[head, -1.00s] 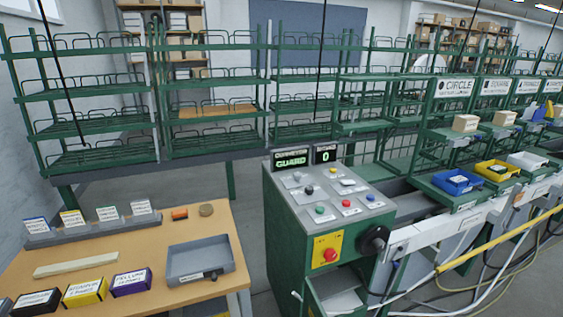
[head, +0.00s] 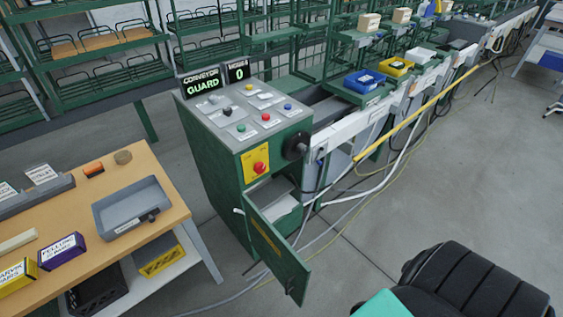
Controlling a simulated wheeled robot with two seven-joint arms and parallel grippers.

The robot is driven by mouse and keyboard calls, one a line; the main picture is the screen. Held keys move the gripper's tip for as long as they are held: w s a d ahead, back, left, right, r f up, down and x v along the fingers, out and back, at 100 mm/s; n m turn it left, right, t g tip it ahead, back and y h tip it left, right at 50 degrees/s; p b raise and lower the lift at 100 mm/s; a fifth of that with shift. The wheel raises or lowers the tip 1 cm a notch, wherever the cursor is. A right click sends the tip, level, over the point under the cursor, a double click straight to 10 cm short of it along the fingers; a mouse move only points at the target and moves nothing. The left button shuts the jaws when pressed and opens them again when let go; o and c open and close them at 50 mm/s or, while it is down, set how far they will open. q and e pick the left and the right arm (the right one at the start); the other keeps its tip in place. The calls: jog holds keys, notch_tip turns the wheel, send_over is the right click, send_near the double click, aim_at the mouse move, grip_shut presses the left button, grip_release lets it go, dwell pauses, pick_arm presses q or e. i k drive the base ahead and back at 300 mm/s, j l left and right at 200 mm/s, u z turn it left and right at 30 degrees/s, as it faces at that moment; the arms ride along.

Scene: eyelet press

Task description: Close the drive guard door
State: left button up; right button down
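The drive guard door (head: 277,248) is a green panel low on the front of the green control cabinet (head: 215,165). It stands open, swung out toward me, with a yellow label on its face. A pale handle shows near its upper left edge. The opening behind it (head: 284,200) is partly visible, with something whitish inside. The display on the cabinet (head: 201,84) reads "CONVEYOR GUARD", and a second one (head: 237,72) reads "0". Neither gripper can be made out in the head view.
A wooden bench (head: 160,197) with a grey tray (head: 131,209) stands left of the cabinet. Cables lie on the floor right of the door. A yellow rail (head: 405,120) runs along the conveyor. A black padded form and a teal piece fill the lower right.

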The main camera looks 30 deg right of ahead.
aim_at(293, 273)
jog(key=z, duration=0.85)
